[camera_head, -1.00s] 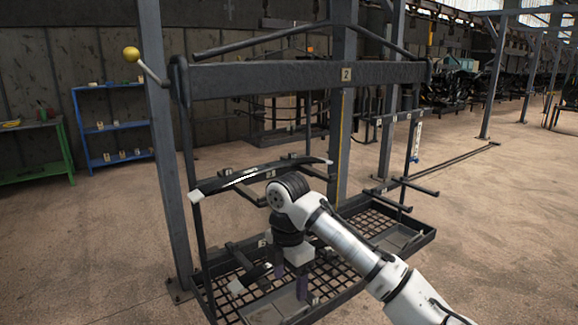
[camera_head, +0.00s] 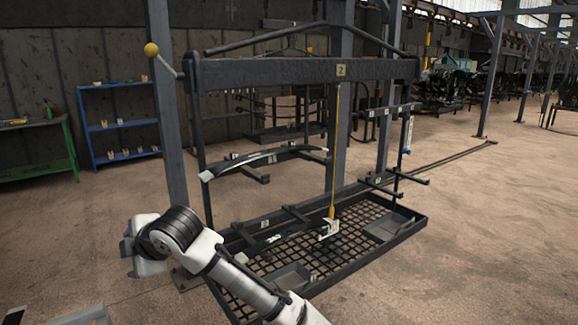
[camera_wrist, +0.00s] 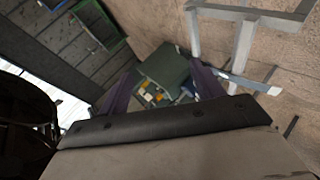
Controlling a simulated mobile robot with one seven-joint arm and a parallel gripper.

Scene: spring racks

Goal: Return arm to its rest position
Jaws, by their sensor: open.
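My arm (camera_head: 228,268) reaches in from the bottom of the head view, left of the rack's tray. My gripper (camera_head: 128,252) is at its far end, folded toward the left and partly hidden behind the wrist. In the wrist view, the two purple fingers of my gripper (camera_wrist: 163,85) stand wide apart with nothing between them. The spring rack (camera_head: 290,72), with a "2" label on its top beam, stands to the right of my gripper. My gripper is apart from the rack.
The rack's mesh tray (camera_head: 405,232) has a raised rim close to my arm. A grey post (camera_head: 168,130) stands behind my gripper. A blue shelf (camera_head: 120,125) and a green table (camera_head: 35,172) are at the back left. A light metal frame (camera_wrist: 243,45) shows in the wrist view.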

